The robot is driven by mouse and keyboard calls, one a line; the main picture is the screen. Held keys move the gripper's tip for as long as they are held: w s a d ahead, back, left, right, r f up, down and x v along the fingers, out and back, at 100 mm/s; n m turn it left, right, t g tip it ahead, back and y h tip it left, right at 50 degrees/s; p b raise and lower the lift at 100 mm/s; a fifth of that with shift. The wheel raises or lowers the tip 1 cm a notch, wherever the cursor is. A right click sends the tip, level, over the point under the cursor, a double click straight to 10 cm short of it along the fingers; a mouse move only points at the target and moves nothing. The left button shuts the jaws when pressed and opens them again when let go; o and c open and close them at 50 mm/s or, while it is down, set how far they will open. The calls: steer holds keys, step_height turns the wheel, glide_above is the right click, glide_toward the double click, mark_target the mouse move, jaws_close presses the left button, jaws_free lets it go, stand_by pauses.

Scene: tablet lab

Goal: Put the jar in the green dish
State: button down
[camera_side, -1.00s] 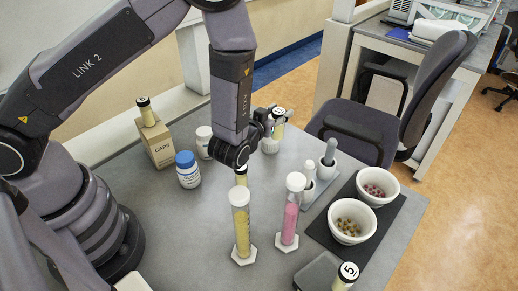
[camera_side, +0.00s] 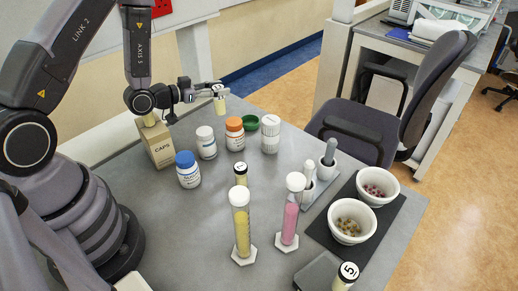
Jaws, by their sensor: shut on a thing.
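My gripper (camera_side: 218,91) is shut on a small yellowish jar (camera_side: 220,105) and holds it up in the air, roughly upright. The jar's top is partly hidden by the fingers. The green dish (camera_side: 252,123) sits on the grey table at the back, between an orange-capped bottle and a white tub. In the picture, the held jar is above and to the left of the dish, apart from it. Similar small jars stand elsewhere: one marked 1 (camera_side: 241,172) behind the yellow tube, and one marked 5 (camera_side: 346,275) at the front.
The orange-capped bottle (camera_side: 235,134) and white tub (camera_side: 270,134) flank the dish closely. A white bottle (camera_side: 206,142), a blue-capped bottle (camera_side: 188,170) and the CAPS box (camera_side: 158,146) stand left. Two tall tubes (camera_side: 241,228) (camera_side: 289,215) and two white bowls (camera_side: 351,222) (camera_side: 376,187) stand nearer.

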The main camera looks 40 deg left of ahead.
steer(key=shift+s+a+r, duration=0.1)
steer(key=shift+s+a, duration=0.1)
steer(key=shift+a, duration=0.05)
steer(key=shift+w+h, duration=0.3)
steer(key=shift+w+a+f, duration=0.25)
steer(key=shift+w+f, duration=1.9)
steer(key=shift+w+a+f, duration=0.2)
steer(key=shift+w+f, duration=1.95)
steer(key=shift+w, duration=0.05)
steer(key=shift+w+a+f, duration=0.25)
steer(key=shift+w+f, duration=1.9)
steer(key=shift+f, duration=0.2)
steer(key=c, duration=0.7)
jaws_free()
